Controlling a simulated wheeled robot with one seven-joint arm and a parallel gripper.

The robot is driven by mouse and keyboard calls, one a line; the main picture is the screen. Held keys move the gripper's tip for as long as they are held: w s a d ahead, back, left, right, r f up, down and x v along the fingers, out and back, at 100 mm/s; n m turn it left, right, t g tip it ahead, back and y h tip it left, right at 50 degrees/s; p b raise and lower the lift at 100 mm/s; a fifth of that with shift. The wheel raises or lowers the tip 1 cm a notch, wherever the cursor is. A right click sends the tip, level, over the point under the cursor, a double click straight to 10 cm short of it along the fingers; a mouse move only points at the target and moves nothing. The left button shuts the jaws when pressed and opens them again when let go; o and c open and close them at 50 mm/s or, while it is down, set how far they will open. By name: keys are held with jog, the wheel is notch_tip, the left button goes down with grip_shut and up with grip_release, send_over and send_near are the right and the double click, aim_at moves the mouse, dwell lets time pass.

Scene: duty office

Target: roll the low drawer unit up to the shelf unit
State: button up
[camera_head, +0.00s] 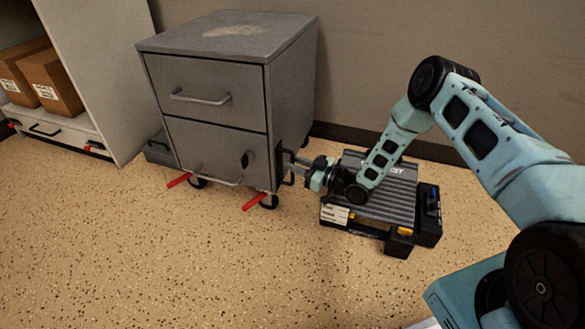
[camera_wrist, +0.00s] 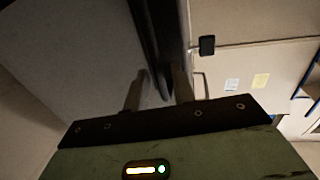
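The low drawer unit (camera_head: 215,95) is a grey two-drawer cabinet on casters with red levers, standing upright against the wall. The shelf unit (camera_head: 100,75) is pale, at the far left, with a gap between the two. My gripper (camera_head: 299,165) is at the drawer unit's right side, low down, by a dark side handle (camera_head: 289,167). In the wrist view my gripper's fingers (camera_wrist: 158,92) stand apart, with a dark bar reaching between them. I see no clear grip on it. The exact contact is hidden.
Cardboard boxes (camera_head: 50,82) sit on the shelf unit above a low white drawer (camera_head: 45,130). A low grey object (camera_head: 159,149) shows in the gap between the units. A ribbed dark case (camera_head: 380,205) lies on the floor beneath my arm. The speckled floor (camera_head: 150,260) in front is clear.

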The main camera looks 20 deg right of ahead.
jog(key=shift+w+a, duration=0.5)
jog(key=shift+w, duration=0.05)
grip_shut()
jog(key=shift+a, duration=0.1)
